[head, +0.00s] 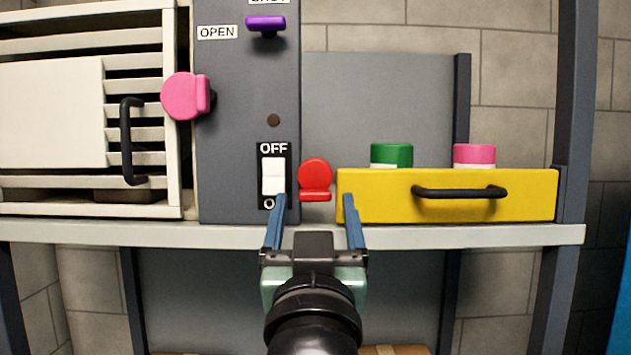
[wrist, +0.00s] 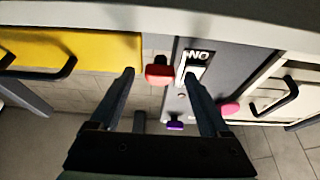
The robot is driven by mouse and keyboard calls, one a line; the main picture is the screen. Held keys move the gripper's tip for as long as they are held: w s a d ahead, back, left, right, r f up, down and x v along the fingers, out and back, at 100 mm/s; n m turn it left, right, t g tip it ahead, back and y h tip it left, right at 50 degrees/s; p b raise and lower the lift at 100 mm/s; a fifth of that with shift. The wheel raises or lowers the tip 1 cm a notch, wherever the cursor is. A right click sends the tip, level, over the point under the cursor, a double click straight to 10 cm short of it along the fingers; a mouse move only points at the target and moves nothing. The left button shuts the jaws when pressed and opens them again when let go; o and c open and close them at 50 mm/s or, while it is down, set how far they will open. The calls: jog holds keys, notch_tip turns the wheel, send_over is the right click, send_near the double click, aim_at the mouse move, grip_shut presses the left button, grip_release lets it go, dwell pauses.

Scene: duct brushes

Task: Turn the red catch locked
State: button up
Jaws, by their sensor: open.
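The red catch (head: 315,178) is a round knob with a bar across its lower part. It sits in the narrow gap between the dark grey switch panel and the yellow drawer (head: 380,204). In the wrist view the red catch (wrist: 158,73) shows between my fingertips, with its bar across the picture. My gripper (head: 315,209) is open and empty, its blue fingers pointing at the catch, one to each side.
A white OFF switch (head: 274,176) lies close left of the catch. A pink catch (head: 184,96) sits beside the slatted cabinet door (head: 148,70), and a purple catch (head: 266,23) sits above. The drawer's black handle (head: 459,192) juts out. A grey shelf edge (head: 180,233) runs below.

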jog(key=shift+w+r, duration=0.15)
jog(key=shift+w, duration=0.3)
grip_shut()
